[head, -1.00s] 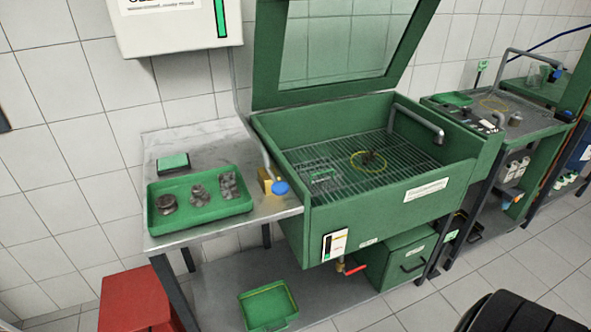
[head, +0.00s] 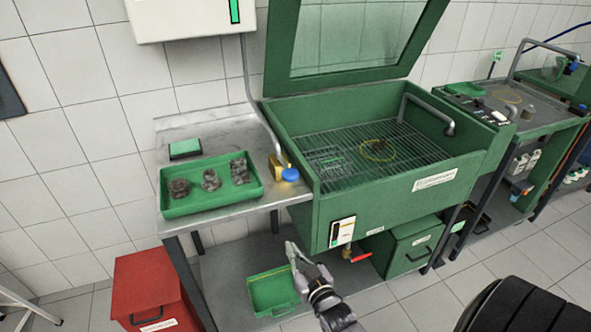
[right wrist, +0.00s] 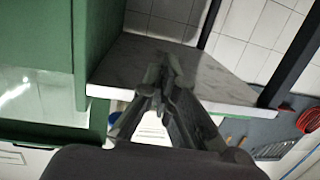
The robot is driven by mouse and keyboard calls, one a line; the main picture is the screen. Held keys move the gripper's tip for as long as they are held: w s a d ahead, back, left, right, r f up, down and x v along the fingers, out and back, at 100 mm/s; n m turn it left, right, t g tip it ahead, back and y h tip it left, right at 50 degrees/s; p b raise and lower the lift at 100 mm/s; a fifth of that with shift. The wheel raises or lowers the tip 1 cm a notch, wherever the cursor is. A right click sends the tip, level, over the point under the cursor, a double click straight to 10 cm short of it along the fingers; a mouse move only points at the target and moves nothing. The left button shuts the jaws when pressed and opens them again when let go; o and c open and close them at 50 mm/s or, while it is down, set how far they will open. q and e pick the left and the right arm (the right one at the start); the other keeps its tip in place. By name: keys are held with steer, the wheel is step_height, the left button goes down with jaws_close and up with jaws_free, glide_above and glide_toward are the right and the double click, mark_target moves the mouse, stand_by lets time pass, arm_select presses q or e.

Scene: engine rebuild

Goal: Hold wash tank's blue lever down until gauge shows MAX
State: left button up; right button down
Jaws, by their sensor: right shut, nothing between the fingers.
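The green wash tank (head: 400,187) stands with its lid raised. Its blue lever (head: 290,174) sits on a brass fitting (head: 277,163) at the tank's left side, by the bench. A white gauge plate (head: 342,231) with a dark and green strip is on the tank's front; its reading is too small to make out. My right gripper (head: 291,250) is shut and empty, below and apart from the blue lever, in front of the bench. In the right wrist view its fingers (right wrist: 165,75) are together before a pale bench surface. My left gripper is not in view.
A green tray (head: 255,191) with dirty parts lies on the metal bench (head: 225,220). A red lever (head: 361,257) is under the tank. A green tray (head: 272,308) lies on the lower shelf, a red box (head: 150,285) on the floor. A white box (head: 180,30) hangs above.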

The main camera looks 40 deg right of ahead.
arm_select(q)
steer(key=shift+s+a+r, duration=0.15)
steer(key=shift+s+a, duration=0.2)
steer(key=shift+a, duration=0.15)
arm_select(e)
steer(key=d+r+t+h, duration=0.1)
steer(key=d+r+t, duration=0.1)
steer(key=r, duration=0.8)
steer(key=s+d+r+m+t+h, duration=0.1)
steer(key=d+r+t, duration=0.1)
steer(key=r, duration=0.8)
steer(key=shift+t+h, duration=0.3)
steer(key=shift+h, duration=0.1)
steer(key=shift+w+r, duration=0.1)
step_height(320, 180, up, 3)
steer(key=p, duration=0.3)
glide_above(295, 172)
steer(key=s+a, duration=0.1)
steer(key=s, duration=0.2)
steer(key=f, duration=0.2)
steer(key=w+f, duration=0.1)
steer(key=f, duration=0.1)
steer(key=shift+a, duration=0.1)
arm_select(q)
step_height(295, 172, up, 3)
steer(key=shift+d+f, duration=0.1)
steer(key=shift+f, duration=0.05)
